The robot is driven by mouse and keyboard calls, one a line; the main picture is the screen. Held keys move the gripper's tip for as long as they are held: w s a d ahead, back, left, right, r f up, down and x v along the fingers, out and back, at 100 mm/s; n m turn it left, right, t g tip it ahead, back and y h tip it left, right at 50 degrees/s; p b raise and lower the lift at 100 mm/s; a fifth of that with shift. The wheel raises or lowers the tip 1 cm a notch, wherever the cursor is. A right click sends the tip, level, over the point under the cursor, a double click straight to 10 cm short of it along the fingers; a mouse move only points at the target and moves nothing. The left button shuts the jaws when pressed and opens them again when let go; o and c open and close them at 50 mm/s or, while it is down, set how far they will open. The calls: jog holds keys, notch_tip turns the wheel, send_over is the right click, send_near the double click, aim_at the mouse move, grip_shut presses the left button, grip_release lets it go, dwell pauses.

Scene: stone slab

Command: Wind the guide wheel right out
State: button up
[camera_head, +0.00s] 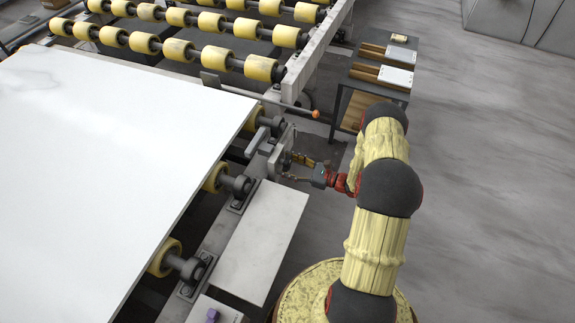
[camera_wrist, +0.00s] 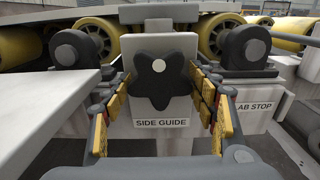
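The guide wheel (camera_wrist: 159,84) is a dark star-shaped knob with a pale centre, on the front of a light block (camera_wrist: 180,112) labelled SIDE GUIDE. My gripper (camera_wrist: 161,78) is open in the wrist view, with yellow-padded fingers to the left and right of the knob. Gaps show between the pads and the knob, so it does not look gripped. In the head view my gripper (camera_head: 296,168) is at the guide block on the roller frame's right side; the knob is too small to make out there. The white slab (camera_head: 90,150) lies on the rollers to the left.
A plate labelled AB STOP, its start hidden, (camera_wrist: 254,107) is right of the guide. A lever with an orange ball (camera_head: 317,114) sticks out beyond my gripper. A pale flat cover (camera_head: 262,235) lies nearer. A dark shelf stand (camera_head: 372,88) is behind. Floor at right is clear.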

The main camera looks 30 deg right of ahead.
jog(key=o, duration=0.4)
jog(key=v, duration=1.2)
dwell(0.4)
